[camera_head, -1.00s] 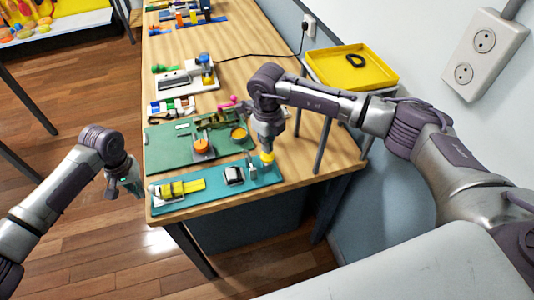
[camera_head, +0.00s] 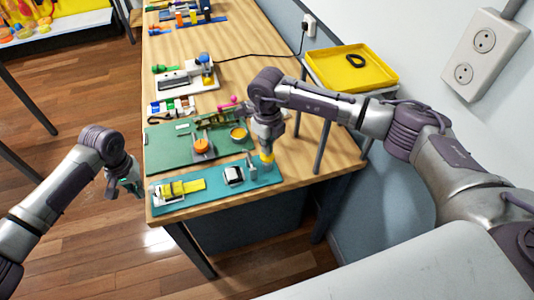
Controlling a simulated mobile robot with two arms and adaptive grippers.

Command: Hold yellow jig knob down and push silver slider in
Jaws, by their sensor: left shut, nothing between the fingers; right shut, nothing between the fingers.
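The teal board (camera_head: 215,193) lies at the table's near edge. A yellow knob (camera_head: 268,159) stands at its right end. My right gripper (camera_head: 267,150) is shut and points down right over this knob; whether it touches it I cannot tell. A small silver post (camera_head: 251,169) stands just left of the knob. A black-and-silver block (camera_head: 233,175) sits in the board's middle. My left gripper (camera_head: 134,189) is shut, left of the board, off the table.
A green board (camera_head: 170,155) with orange round parts lies just behind the teal board. A white fixture (camera_head: 180,82) and colored pieces stand further back. A yellow tray (camera_head: 345,72) stands at the right by the wall. The floor left of the table is clear.

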